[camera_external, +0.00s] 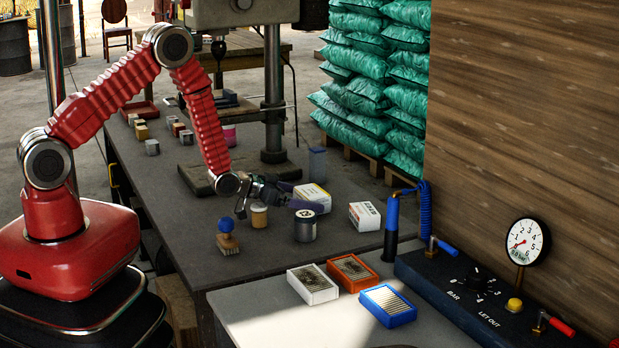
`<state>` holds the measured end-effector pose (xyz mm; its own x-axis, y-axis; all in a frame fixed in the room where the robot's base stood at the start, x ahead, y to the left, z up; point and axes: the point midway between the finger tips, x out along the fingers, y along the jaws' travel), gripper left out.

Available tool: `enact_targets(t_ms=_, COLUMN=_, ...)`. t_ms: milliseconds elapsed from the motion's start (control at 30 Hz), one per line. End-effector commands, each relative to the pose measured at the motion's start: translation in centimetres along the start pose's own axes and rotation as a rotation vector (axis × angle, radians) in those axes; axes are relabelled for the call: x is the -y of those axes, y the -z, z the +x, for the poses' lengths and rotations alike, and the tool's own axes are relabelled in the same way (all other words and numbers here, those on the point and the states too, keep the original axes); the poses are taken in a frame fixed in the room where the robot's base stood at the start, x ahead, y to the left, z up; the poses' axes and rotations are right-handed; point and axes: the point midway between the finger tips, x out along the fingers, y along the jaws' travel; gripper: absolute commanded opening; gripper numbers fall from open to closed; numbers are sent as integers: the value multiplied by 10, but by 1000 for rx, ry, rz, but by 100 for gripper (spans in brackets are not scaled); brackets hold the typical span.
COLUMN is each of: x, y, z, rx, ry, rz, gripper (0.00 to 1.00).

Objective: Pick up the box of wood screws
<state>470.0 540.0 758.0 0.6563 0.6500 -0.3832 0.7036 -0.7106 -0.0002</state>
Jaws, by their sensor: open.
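Several boxes could be the box of wood screws; I cannot read their labels.
A dark tin (305,226), a small tan jar (259,215) and a blue-knobbed brush (228,238) stand close in front of my gripper. A drill press (273,80) rises behind. A gauge panel (470,290) and wooden wall (520,120) bound the right.

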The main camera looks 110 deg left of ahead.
Motion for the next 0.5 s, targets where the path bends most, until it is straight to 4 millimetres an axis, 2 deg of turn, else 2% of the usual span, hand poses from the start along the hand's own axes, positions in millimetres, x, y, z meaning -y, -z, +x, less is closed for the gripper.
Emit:
enact_targets(t_ms=67, x=0, y=0, z=0, rx=0, ry=0, rz=0, gripper=98)
enact_targets(t_ms=500, x=0, y=0, z=0, rx=0, ry=0, rz=0, gripper=67)
